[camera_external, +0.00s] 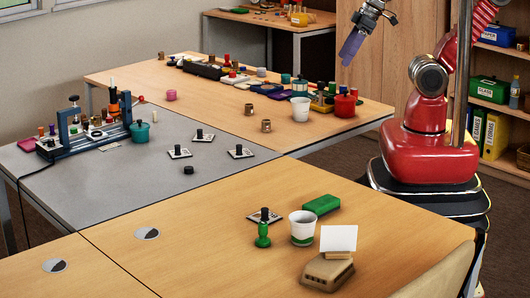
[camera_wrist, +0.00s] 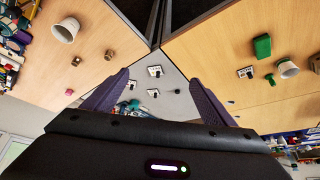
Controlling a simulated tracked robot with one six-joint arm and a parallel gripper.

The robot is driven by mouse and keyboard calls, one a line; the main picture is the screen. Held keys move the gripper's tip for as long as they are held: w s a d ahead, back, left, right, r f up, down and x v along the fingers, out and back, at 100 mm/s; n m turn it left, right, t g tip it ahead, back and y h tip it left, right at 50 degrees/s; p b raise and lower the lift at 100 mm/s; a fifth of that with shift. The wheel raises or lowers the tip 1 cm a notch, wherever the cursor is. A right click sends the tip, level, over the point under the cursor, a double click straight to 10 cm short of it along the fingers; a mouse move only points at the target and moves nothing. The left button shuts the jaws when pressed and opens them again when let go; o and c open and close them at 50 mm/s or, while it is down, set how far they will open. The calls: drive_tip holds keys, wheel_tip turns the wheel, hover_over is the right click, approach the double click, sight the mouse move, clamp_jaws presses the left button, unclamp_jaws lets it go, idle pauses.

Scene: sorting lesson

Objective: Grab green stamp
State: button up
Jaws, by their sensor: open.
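The green stamp (camera_external: 263,236) stands upright on the near wooden table, just left of a white cup with a green band (camera_external: 303,229). In the wrist view a small green piece beside the cup looks like the same stamp (camera_wrist: 271,79), off to the right of my fingers. My gripper (camera_external: 350,47) is high above the far wooden table, well away from the stamp. In the wrist view my gripper (camera_wrist: 158,76) has its two purple fingers wide apart, with nothing between them.
A green block (camera_external: 321,204), a black-knobbed stamp on a card (camera_external: 265,216) and a brown block with a white card (camera_external: 328,272) surround the cup. Several carded stamps stand on the grey table (camera_external: 210,178). The far table holds a white cup (camera_external: 300,108) and many small items.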

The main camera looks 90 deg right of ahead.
drive_tip(key=c, duration=0.9)
drive_tip(key=shift+c, duration=0.2)
drive_tip(key=w+a+f+n+t, duration=0.1)
drive_tip(key=w+a+n, duration=0.15)
drive_tip(key=w, duration=0.65)
drive_tip(key=w+a+f+n+t, duration=0.15)
drive_tip(key=w+a, duration=0.25)
drive_tip(key=w, duration=0.4)
drive_tip(key=w+a+f+n+t+y, duration=0.25)
drive_tip(key=w+a+f, duration=0.25)
drive_tip(key=w+a, duration=0.6)
drive_tip(key=a+f+n+g+y, duration=0.1)
drive_tip(key=a+f+n+y, duration=0.2)
drive_tip(key=a, duration=0.5)
drive_tip(key=a+f+n+g+y, duration=0.1)
drive_tip(key=a+f+y, duration=0.1)
drive_tip(key=a+f, duration=0.45)
drive_tip(key=s+a+f+n+g+y, duration=0.1)
drive_tip(key=s+a+f, duration=0.1)
drive_tip(key=a, duration=0.3)
drive_tip(key=s+a+f+n+g+y, duration=0.1)
drive_tip(key=s+a+f+y, duration=0.1)
drive_tip(key=s+a+f, duration=0.1)
drive_tip(key=s+a+f+n+g+y, duration=0.1)
drive_tip(key=s+a+f+y, duration=0.1)
drive_tip(key=a+f, duration=0.2)
drive_tip(key=shift+s+a+f, duration=0.1)
drive_tip(key=shift+s+a, duration=0.1)
drive_tip(key=shift+a, duration=1.55)
